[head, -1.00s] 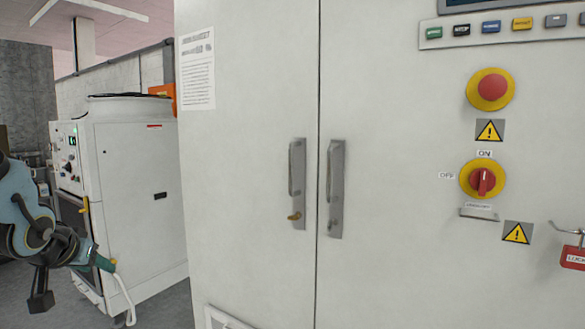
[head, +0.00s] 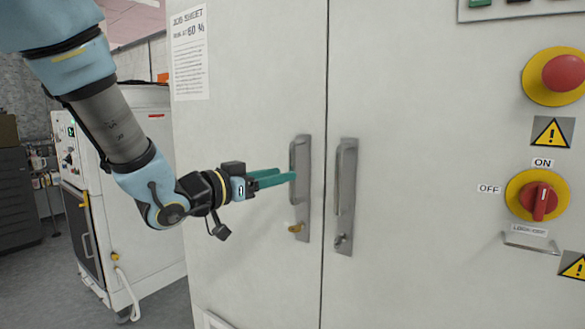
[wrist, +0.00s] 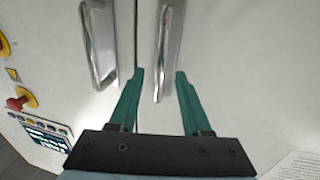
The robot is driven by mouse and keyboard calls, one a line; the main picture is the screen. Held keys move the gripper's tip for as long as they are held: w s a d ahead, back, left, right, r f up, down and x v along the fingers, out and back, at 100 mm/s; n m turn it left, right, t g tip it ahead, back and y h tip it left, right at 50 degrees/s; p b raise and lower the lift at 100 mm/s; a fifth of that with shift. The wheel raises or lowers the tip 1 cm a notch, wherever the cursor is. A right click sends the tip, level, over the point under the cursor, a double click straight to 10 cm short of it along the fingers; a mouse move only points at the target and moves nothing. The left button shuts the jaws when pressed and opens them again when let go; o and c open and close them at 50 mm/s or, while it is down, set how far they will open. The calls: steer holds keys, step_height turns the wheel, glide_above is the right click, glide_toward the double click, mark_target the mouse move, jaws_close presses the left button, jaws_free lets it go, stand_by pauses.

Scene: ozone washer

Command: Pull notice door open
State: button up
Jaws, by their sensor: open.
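The notice door (head: 240,110) is the left white cabinet door and is closed; the printed notice (head: 188,50) is on its upper left. Its grey vertical handle (head: 303,190) is near the door's right edge, with a brass key (head: 296,228) below the bar. My gripper (head: 288,174) is open, its teal fingers pointing at this handle from the left. The wrist view is turned over: there the handle bar (wrist: 170,35) lies between the two fingertips of my gripper (wrist: 160,73). I cannot tell whether the fingers touch it.
The right door's handle (head: 345,190) is close beside, across the seam. Right of it are a red emergency button (head: 565,73) and a red rotary switch (head: 538,201). A white machine (head: 120,215) stands at the left behind my arm.

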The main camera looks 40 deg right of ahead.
steer(key=shift+w+d+p, duration=0.15)
steer(key=shift+d+p, duration=0.3)
steer(key=shift+d, duration=1.85)
jaws_close()
